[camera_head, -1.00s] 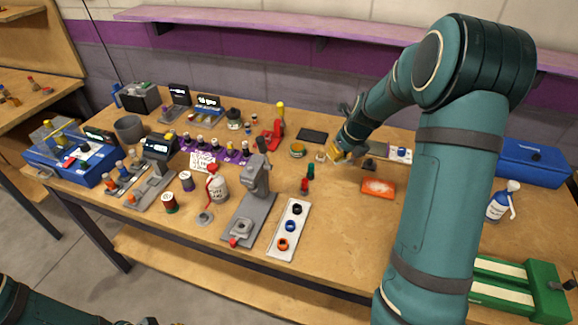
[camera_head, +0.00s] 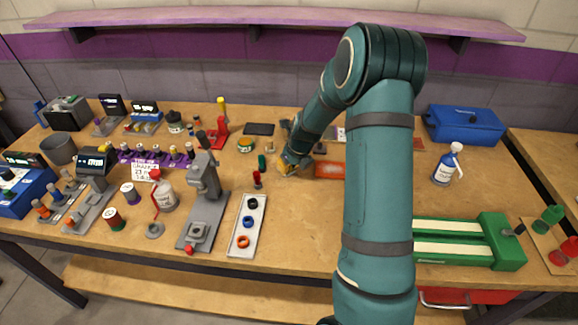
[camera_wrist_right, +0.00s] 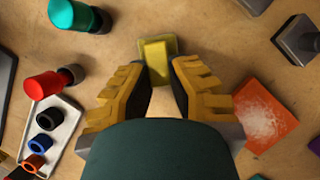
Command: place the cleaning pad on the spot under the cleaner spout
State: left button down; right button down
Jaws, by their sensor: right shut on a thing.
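My right gripper (camera_head: 284,169) is low over the middle of the bench, at the end of the teal arm. In the right wrist view, the gripper (camera_wrist_right: 158,75) is shut on a yellow block (camera_wrist_right: 157,48), which looks like the cleaning pad. The block juts out past the fingertips; its near part is hidden between them. A white bottle (camera_head: 165,193) with a red curved spout stands left of centre, with a grey round disc (camera_head: 154,230) below it. A blue-and-white spray bottle (camera_head: 446,168) stands at the right. I cannot tell which is the cleaner. My left gripper is out of view.
An orange slab (camera_wrist_right: 266,115) lies right of the gripper. Red and green stamp-like pieces (camera_wrist_right: 42,86) and a white tray with rings (camera_head: 233,243) are to the left. A grey press (camera_head: 206,210) stands between the gripper and the white bottle.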

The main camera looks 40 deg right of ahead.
jog(key=c, duration=1.1)
grip_release()
jog(key=shift+f, duration=0.1)
jog(key=shift+o, duration=0.2)
